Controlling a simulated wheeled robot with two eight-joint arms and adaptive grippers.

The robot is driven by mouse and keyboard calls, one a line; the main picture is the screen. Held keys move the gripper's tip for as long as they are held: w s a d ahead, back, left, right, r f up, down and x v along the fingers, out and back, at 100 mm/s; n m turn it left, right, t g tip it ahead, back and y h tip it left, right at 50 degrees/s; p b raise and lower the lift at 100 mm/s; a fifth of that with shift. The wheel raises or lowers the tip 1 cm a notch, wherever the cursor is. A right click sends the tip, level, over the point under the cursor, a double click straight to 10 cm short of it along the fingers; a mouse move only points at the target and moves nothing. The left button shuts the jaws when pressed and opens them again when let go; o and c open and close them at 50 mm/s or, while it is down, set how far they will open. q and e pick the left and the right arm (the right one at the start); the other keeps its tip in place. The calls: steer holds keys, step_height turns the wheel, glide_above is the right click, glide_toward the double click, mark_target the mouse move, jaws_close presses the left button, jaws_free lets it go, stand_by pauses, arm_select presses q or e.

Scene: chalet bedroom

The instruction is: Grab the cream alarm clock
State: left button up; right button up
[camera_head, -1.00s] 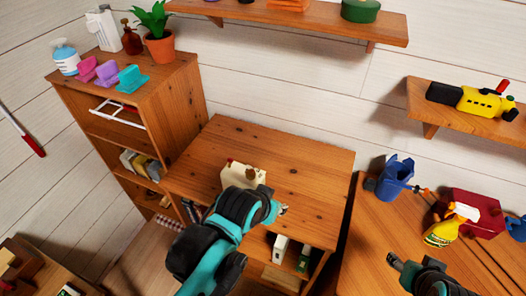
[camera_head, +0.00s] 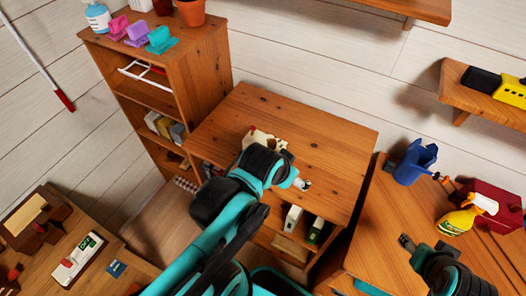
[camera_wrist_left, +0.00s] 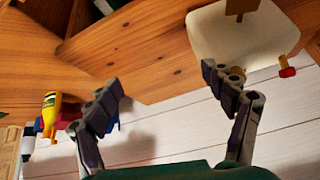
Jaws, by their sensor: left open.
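The cream alarm clock (camera_head: 258,136) stands on the wooden cabinet top, partly hidden behind my left arm in the head view. In the left wrist view, the clock (camera_wrist_left: 245,38) is a pale rounded body at the upper right with a small red knob. My left gripper (camera_head: 303,184) is over the cabinet top, to the right of the clock. In the left wrist view its fingers (camera_wrist_left: 165,85) are spread, with nothing between them and the clock beyond the right finger. My right gripper (camera_head: 406,241) is over the right-hand table; its jaws are too small to judge.
The cabinet top (camera_head: 320,135) is mostly clear. A taller shelf unit (camera_head: 205,60) adjoins at the left.

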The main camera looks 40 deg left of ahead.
arm_select(q)
steer(key=w+a+r+m+g+p, duration=0.3)
steer(key=w+a+r+m+p, duration=0.15)
steer(key=m+p, duration=0.2)
steer(key=m+g+p, duration=0.3)
steer(key=m+p, duration=0.2)
steer(key=m, duration=0.3)
glide_above(264, 141)
steer(key=d, duration=0.2)
steer(key=shift+s+a+r, duration=0.1)
steer(key=shift+a+r, duration=0.15)
steer(key=shift+r, duration=0.05)
steer(key=shift+a+f+m+g, duration=0.35)
steer(key=shift+a+m, duration=0.2)
steer(key=shift+m, duration=0.2)
steer(key=f+b, duration=0.1)
steer(key=f, duration=0.6)
steer(key=shift+a+f+b, duration=0.2)
steer(key=shift+f+b, duration=0.2)
steer(key=c, duration=1.6)
